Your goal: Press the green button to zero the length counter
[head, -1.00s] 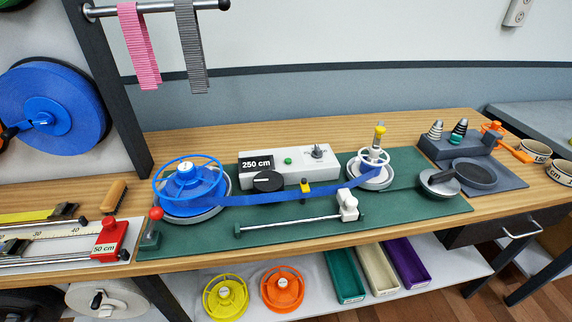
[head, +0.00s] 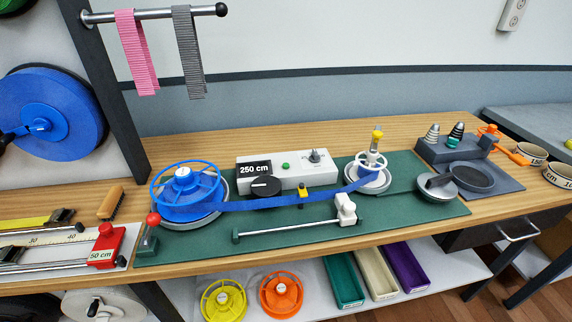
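The green button (head: 286,167) sits on the front face or top of the white counter box (head: 304,178), right of its dark display (head: 254,169), which reads 250 cm. A metal toggle or knob (head: 315,156) stands right of the button. Blue strap (head: 270,204) runs from the large blue reel (head: 186,190) on the left, past a small yellow-and-black piece (head: 303,192), to the white-topped spindle (head: 371,167) on the right. Neither of my grippers shows in the head view.
A black round knob (head: 265,187) lies in front of the box. A metal rail (head: 285,231) with a white slider (head: 345,208) crosses the green mat (head: 420,219). A red-knobbed lever (head: 152,219) stands front left. Bare wooden tabletop (head: 220,151) lies behind the box.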

